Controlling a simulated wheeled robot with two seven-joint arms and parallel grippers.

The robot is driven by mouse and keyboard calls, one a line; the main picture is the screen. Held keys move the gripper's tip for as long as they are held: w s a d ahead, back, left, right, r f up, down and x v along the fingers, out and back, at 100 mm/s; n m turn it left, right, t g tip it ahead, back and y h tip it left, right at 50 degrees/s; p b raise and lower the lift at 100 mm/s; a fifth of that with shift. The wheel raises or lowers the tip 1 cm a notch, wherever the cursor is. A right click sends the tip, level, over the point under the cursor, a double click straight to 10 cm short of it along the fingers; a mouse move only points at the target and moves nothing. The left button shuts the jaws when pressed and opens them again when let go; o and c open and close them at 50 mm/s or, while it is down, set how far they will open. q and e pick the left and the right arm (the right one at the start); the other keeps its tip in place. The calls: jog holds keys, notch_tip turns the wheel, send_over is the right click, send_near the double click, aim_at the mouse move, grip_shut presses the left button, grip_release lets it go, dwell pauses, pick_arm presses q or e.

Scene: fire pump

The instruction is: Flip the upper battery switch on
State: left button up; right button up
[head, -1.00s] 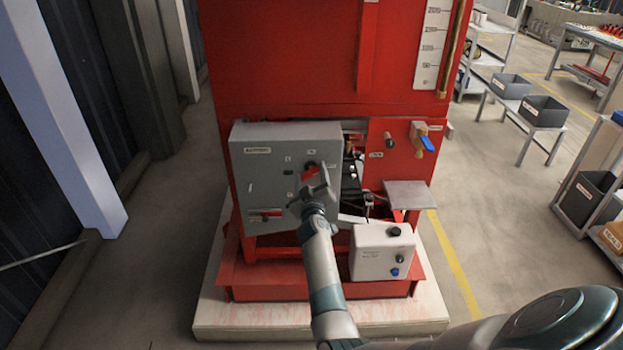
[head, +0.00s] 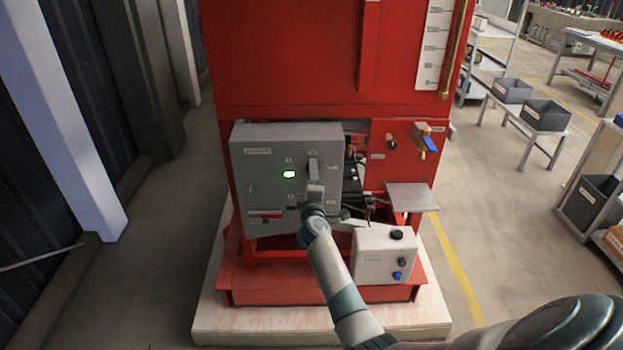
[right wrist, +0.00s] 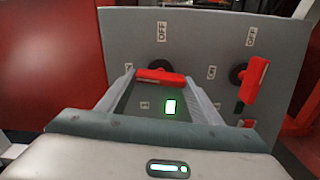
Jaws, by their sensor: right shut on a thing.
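The grey battery switch box (head: 262,185) is on the front of the red pump unit. My right gripper (head: 314,164) is at the right part of its face. In the right wrist view, my right gripper (right wrist: 160,82) is shut on the red handle of the upper battery switch (right wrist: 160,76), with one finger at each end. A green lamp (head: 289,174) beside this switch is lit; it also shows in the right wrist view (right wrist: 170,106). The lower battery switch (right wrist: 255,80) has a red handle at a different angle, and the lamp beside it is dark. My left gripper is not in view.
A white control box (head: 383,254) with knobs stands low at the right, near my right forearm. A small grey shelf (head: 411,197) and a blue-handled valve (head: 429,143) are further right. The floor to the left is clear.

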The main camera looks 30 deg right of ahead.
jog(key=shift+n, duration=0.6)
jog(key=o, duration=1.1)
jog(key=shift+f, duration=0.1)
jog(key=shift+c, duration=0.2)
jog(key=shift+s, duration=0.1)
jog(key=b+v, duration=0.2)
jog(key=v, duration=1.5)
jog(key=shift+a+b, duration=0.2)
jog(key=shift+b, duration=0.2)
